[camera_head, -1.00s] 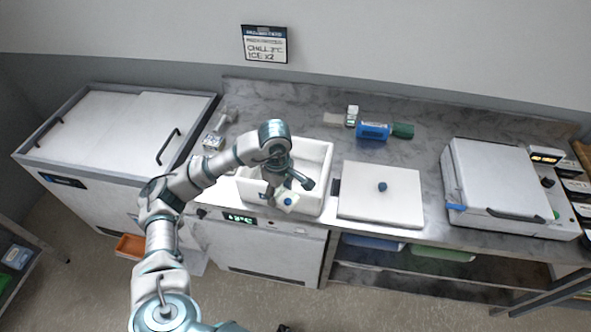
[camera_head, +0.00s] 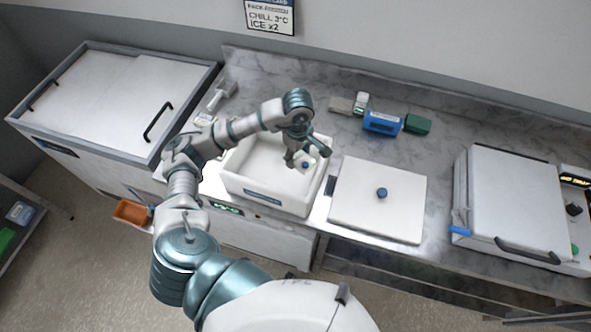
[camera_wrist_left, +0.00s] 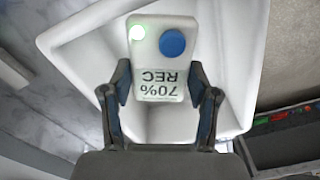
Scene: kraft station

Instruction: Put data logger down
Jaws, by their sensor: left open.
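The data logger (camera_head: 306,161) is a small white box with a blue button. In the left wrist view the data logger (camera_wrist_left: 163,62) shows a green light and the upside-down text "70% REC". It is over or in the right part of the open white bin (camera_head: 262,203); I cannot tell whether it rests on the floor of the bin. My left gripper (camera_head: 303,156) reaches down there. In the left wrist view the left gripper (camera_wrist_left: 160,78) is open, with one finger on each side of the logger's lower part. My right gripper is not in view.
A white lid (camera_head: 372,218) with a blue knob lies right of the bin. A blue pack (camera_head: 382,123) and a green block (camera_head: 417,124) lie behind. A white chest (camera_head: 95,95) stands left and a lidded white unit (camera_head: 515,200) right. The back counter has free room.

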